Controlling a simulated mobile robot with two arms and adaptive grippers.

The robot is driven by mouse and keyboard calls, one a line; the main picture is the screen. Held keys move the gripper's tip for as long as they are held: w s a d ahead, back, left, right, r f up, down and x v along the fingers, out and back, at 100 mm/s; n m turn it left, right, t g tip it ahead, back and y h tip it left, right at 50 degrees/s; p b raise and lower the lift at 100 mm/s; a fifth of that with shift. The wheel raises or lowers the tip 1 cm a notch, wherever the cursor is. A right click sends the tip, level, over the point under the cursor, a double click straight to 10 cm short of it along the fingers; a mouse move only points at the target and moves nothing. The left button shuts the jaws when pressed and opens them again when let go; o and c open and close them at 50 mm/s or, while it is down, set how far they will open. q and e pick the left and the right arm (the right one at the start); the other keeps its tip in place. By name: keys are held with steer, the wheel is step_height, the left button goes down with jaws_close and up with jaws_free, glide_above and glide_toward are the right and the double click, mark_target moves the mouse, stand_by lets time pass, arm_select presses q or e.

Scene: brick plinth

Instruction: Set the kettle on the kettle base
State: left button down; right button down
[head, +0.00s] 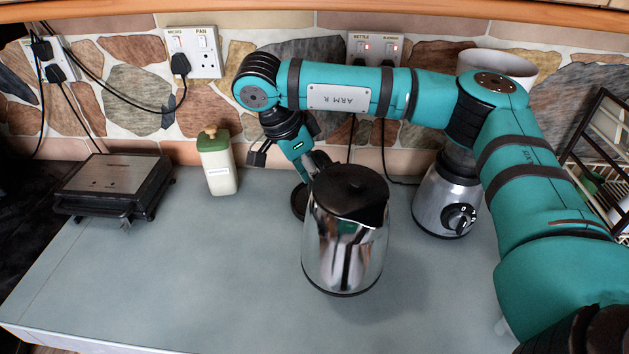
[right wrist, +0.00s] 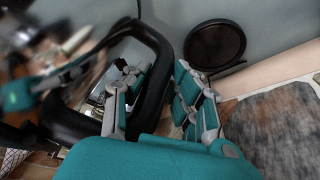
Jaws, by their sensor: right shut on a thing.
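The kettle (head: 345,240) is shiny steel with a black lid and stands roughly upright near the middle of the head view. My right gripper (head: 312,167) is behind it, shut on its black handle (right wrist: 154,75), which passes between the fingers in the right wrist view. The kettle base (head: 299,201) is a black disc on the counter, mostly hidden behind the kettle. It shows whole in the right wrist view (right wrist: 214,46), apart from the fingers. The kettle is in front of the base, not on it, and seems held above the counter. My left gripper is not in view.
A blender base (head: 447,200) stands right of the kettle. A cream bottle with a green top (head: 217,165) and a black-and-steel grill (head: 113,184) stand at left. A wire rack (head: 600,165) is at far right. The grey counter (head: 190,270) is clear at front left.

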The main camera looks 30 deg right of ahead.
steer(key=w+d+f+m+g+y+p, duration=0.1)
steer(key=w+d+f+m+y+p, duration=0.15)
steer(key=d+m, duration=0.5)
steer(key=w+d+f+m+y+p, duration=0.1)
steer(key=d+f+m+y, duration=0.2)
steer(key=m, duration=0.8)
steer(key=w+d+f+m+g+y+p, duration=0.1)
steer(key=w+d+m+y+p, duration=0.15)
steer(key=d+m, duration=0.55)
steer(key=f+b, duration=0.1)
steer(key=f, duration=0.1)
steer(key=a+f+m+b, duration=0.1)
steer(key=b, duration=0.1)
steer(key=f+m+b, duration=0.1)
steer(key=f+b, duration=0.1)
steer(key=shift+s+a+f+t+y, duration=0.25)
steer(key=shift+s+f+t+y, duration=0.05)
steer(key=shift+s+y, duration=0.1)
steer(key=shift+s+p, duration=0.1)
steer(key=shift+p, duration=0.35)
steer(key=shift+f+b, duration=0.4)
steer(key=shift+f, duration=0.2)
stand_by(0.6)
